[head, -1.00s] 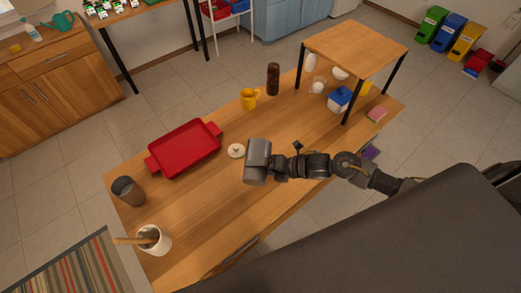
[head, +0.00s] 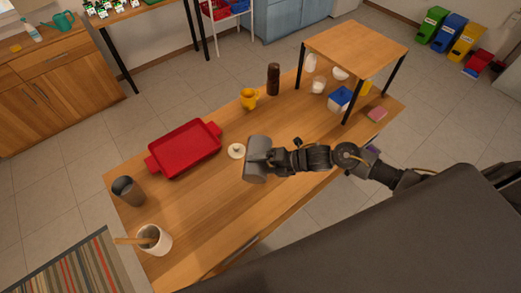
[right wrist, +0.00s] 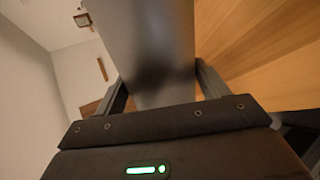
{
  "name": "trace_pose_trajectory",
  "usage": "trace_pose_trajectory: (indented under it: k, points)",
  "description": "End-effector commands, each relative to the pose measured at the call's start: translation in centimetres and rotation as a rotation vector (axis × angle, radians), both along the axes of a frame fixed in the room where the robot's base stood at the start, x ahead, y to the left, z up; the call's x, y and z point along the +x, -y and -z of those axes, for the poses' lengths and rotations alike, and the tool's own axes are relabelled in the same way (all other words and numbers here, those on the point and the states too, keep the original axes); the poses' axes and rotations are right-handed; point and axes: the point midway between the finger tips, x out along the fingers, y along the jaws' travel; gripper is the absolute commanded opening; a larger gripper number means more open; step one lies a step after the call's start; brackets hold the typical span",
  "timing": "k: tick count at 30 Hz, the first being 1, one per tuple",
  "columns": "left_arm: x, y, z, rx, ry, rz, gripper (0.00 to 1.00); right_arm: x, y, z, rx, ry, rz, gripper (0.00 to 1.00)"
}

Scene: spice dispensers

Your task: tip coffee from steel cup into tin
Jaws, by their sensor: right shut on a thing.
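My right gripper (head: 270,158) is shut on a grey steel cup (head: 256,158), held over the right-middle of the wooden table. The cup also fills the space between the two fingers in the right wrist view (right wrist: 155,50). I cannot see inside it, so any coffee is hidden. A grey metal container with an open top, which looks like the tin (head: 128,191), stands upright at the table's left end, well apart from the held cup. My left gripper is not in view.
A red tray (head: 185,148) lies between the tin and the held cup. A small pale lid (head: 236,151) is close to the cup. A white crock (head: 155,241) with a wooden utensil, a yellow mug (head: 249,98) and a brown bottle (head: 273,79) stand around. A raised wooden shelf (head: 354,47) is at right.

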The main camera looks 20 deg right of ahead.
Motion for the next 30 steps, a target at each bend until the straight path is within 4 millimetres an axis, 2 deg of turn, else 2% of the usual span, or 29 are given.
trace_pose_trajectory:
  k: [30]
  points:
    - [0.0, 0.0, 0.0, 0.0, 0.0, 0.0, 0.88, 0.6, 0.3, -1.3, 0.069, -0.118, -0.001, 0.45]
